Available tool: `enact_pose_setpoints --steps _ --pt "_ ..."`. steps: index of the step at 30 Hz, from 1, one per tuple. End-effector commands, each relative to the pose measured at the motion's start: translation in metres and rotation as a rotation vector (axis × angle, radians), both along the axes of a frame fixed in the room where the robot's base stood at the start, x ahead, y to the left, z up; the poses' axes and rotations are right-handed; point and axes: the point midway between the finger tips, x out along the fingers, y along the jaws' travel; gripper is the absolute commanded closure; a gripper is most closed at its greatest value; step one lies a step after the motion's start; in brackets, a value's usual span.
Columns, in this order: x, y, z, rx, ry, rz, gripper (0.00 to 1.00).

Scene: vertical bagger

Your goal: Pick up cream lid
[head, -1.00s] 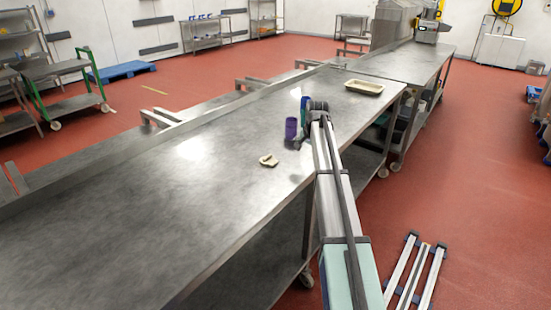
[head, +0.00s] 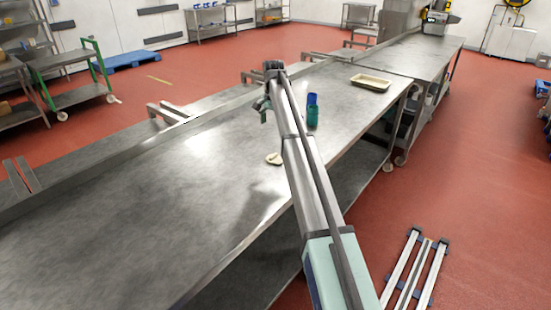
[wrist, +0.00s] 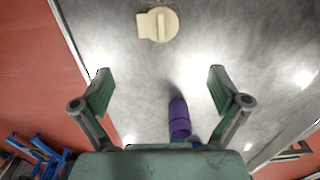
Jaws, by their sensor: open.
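The cream lid (head: 273,158) lies on the long steel table, beside my arm in the head view. In the wrist view the lid (wrist: 160,24) is near the top edge, round with a raised bar across it and a tab at its left. My gripper (wrist: 160,85) is open and empty, its two green fingers wide apart. The lid lies beyond the fingertips, roughly centred between them and apart from them. In the head view my gripper (head: 264,108) is over the table, farther back than the lid.
A purple cup (wrist: 178,118) shows between and below the fingers in the wrist view. A blue cup (head: 313,98) and a teal cup (head: 312,117) stand right of my arm. A cream tray (head: 370,83) sits farther back. The table's left half is clear.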

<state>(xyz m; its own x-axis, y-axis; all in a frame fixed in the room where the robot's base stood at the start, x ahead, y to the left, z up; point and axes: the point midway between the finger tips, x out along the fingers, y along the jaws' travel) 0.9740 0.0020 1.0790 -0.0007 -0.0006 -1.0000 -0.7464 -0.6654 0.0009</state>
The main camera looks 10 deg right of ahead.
Motion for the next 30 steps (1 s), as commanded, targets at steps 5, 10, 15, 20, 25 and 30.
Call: enact_pose_setpoints --steps 5,10,15,20,25,30 --pt "-0.002 0.000 -0.034 0.000 0.003 0.000 0.02" --pt "-0.001 0.000 -0.066 0.000 0.001 0.000 0.02" --pt "0.000 0.000 -0.086 0.000 0.000 0.000 0.02" --pt "0.000 0.000 -0.092 0.001 -0.001 0.000 0.02" --pt "0.000 0.000 -0.102 0.000 0.000 0.001 0.02" --pt "0.001 0.001 -0.123 0.000 0.001 0.000 0.02"
